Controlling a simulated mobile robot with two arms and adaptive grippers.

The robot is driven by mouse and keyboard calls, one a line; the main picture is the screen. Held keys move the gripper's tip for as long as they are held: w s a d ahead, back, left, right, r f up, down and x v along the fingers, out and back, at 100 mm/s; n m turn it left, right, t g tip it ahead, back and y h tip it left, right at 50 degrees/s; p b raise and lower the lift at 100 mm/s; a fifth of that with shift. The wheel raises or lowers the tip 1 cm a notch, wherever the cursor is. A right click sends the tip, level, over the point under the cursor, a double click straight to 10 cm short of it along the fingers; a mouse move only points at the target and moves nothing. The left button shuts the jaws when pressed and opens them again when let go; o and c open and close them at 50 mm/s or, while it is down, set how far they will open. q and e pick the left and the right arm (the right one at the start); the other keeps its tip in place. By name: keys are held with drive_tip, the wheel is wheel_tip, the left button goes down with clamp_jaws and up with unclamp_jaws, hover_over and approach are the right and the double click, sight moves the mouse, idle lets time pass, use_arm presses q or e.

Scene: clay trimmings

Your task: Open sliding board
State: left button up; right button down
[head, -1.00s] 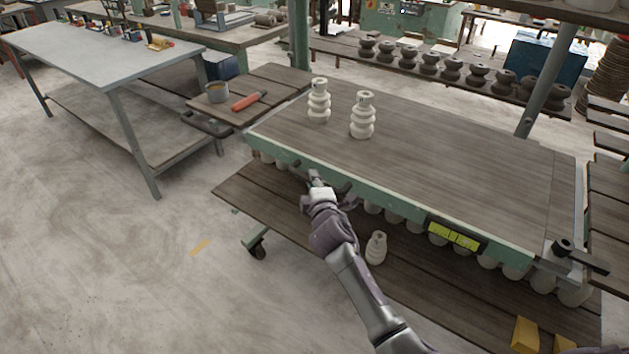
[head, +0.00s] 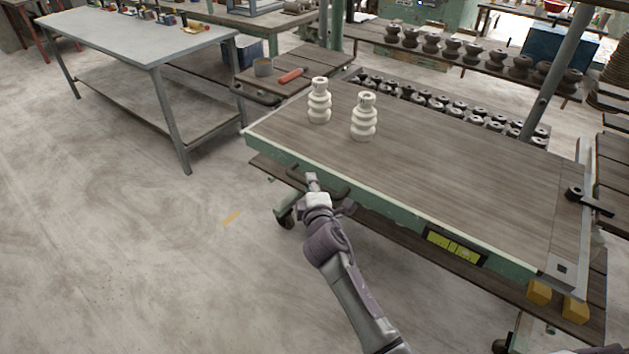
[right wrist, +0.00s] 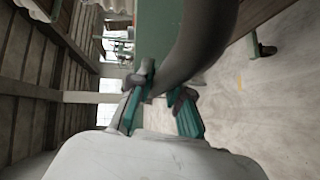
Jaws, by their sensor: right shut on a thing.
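The sliding board (head: 440,165) is a wide grey-brown wooden top with a green front edge. It sits pulled toward me, and rows of dark pieces (head: 450,105) show in a gap behind it. Two white ribbed insulators (head: 319,100) (head: 363,117) stand upright on it. A dark curved handle (head: 335,190) is on its front edge. My right gripper (head: 313,184) is at the handle. In the right wrist view its teal-padded fingers (right wrist: 162,98) are closed on the dark bar (right wrist: 205,40). My left gripper is out of view.
A grey metal table (head: 140,40) stands at the back left. Yellow blocks (head: 539,291) sit below right. The floor at left is clear.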

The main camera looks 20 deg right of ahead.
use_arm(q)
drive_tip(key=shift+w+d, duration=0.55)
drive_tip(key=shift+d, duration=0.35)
use_arm(e)
drive_tip(key=shift+s+a, duration=0.7)
drive_tip(key=shift+a, duration=0.15)
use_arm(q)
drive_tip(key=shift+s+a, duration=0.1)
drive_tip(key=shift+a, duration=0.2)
use_arm(e)
drive_tip(key=shift+f, duration=0.1)
drive_tip(key=c, duration=1.1)
unclamp_jaws()
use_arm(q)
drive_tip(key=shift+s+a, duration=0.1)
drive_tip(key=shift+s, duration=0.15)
